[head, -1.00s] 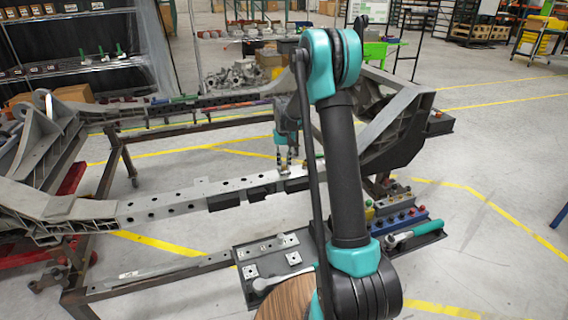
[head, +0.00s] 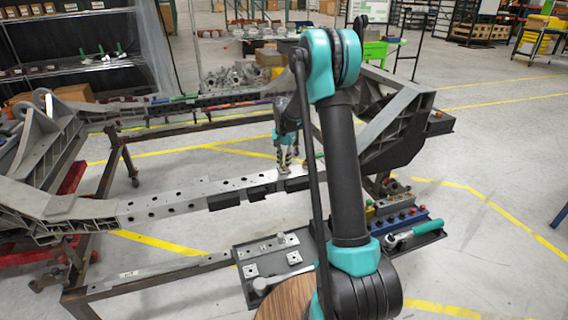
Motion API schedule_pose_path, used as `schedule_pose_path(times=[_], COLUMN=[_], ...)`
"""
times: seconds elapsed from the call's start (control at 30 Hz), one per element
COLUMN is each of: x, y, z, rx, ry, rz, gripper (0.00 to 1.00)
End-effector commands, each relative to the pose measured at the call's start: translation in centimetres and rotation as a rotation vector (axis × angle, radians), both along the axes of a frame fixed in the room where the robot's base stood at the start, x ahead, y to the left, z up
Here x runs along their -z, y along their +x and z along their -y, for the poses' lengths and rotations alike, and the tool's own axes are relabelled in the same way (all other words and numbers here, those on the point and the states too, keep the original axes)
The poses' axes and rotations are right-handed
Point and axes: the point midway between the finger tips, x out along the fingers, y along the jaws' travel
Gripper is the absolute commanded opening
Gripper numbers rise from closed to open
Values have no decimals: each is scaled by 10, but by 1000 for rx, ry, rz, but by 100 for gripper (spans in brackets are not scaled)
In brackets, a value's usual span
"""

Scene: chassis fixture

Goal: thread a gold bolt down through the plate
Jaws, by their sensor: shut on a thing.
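My gripper (head: 286,160) is seen far off in the head view, pointing down just over the holed metal rail (head: 165,204) of the chassis. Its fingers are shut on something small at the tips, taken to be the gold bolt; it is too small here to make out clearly. The plate under the fingertips cannot be told apart from the rail's top face at this size. Whether the bolt's end is in a hole or above it cannot be told. My own arm hides part of the rail to the right of the gripper.
A dark tray (head: 240,262) in front holds several small metal plates and a tool with a pale head (head: 262,284). At its right are a blue bolt holder (head: 402,222) and a green-handled tool (head: 415,231). Black blocks (head: 225,201) hang along the rail's near side.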

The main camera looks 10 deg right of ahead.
Motion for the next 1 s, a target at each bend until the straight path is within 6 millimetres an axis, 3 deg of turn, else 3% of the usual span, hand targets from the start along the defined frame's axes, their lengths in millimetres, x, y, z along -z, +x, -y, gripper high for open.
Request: schedule_pose_path(times=[0.2,0.57,0.77,0.8,1.0], x=[1,1,1,1,1], y=[1,2,2,2,2], z=[0,0,-1,-1,-1], rx=[281,499,517,516,515], ry=[-1,-1,0,0,0], rz=[2,2,2,2,1], gripper=[0,0,0,17,40])
